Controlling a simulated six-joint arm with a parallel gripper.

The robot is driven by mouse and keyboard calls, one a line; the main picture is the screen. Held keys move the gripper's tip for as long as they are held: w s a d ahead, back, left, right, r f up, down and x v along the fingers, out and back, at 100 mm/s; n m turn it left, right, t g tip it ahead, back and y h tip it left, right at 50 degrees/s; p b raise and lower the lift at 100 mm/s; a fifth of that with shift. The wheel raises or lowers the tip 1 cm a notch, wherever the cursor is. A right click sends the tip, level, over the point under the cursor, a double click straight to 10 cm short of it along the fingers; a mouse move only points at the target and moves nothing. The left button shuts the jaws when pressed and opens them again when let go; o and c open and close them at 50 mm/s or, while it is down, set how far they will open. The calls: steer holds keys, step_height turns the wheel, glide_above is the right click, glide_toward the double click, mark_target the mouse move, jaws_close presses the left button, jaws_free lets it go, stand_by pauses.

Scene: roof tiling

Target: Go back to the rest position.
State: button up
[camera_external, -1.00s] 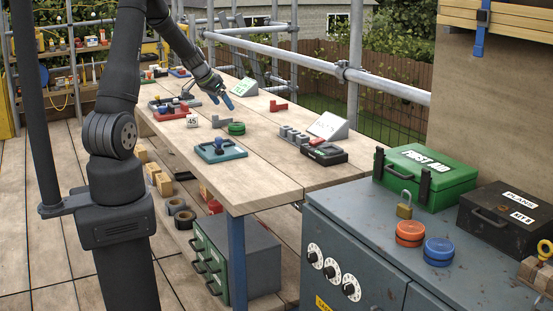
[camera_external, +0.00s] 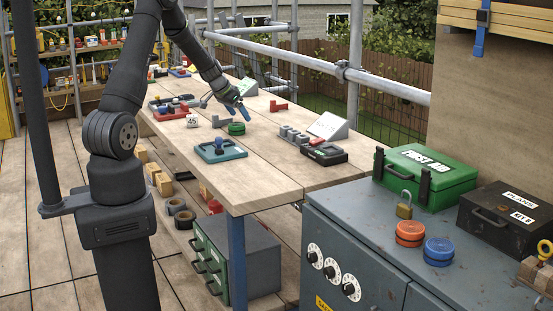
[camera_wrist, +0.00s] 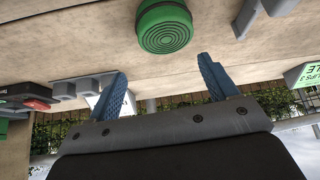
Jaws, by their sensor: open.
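My gripper (camera_external: 238,112) is above the wooden workbench (camera_external: 262,180), close over the green round disc (camera_external: 236,128) in the outside view. Its blue fingers are apart with nothing between them in the wrist view (camera_wrist: 163,85). The green disc also shows in the wrist view (camera_wrist: 164,26), beyond the fingertips and clear of them. I cannot tell the exact height of the fingers above the bench.
On the bench are a teal tray (camera_external: 220,152) with a blue knob, a white block marked 45 (camera_external: 192,121), a grey block row (camera_external: 293,135), a black-and-red device (camera_external: 325,153) and a sloped sign (camera_external: 328,126). Scaffold rails (camera_external: 300,57) run behind.

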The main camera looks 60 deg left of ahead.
steer(key=d+r, duration=0.6)
steer(key=d, duration=0.5)
step_height(320, 180, up, 7)
steer(key=w+d+m+h, duration=0.1)
steer(key=w+d+m, duration=0.1)
steer(key=w+d, duration=0.5)
steer(key=w+d+m+h, duration=0.2)
steer(key=w+d, duration=0.5)
steer(key=d, duration=0.7)
steer(key=shift+w+r+m, duration=0.2)
steer(key=shift+r+m, duration=0.2)
steer(key=shift+m, duration=0.2)
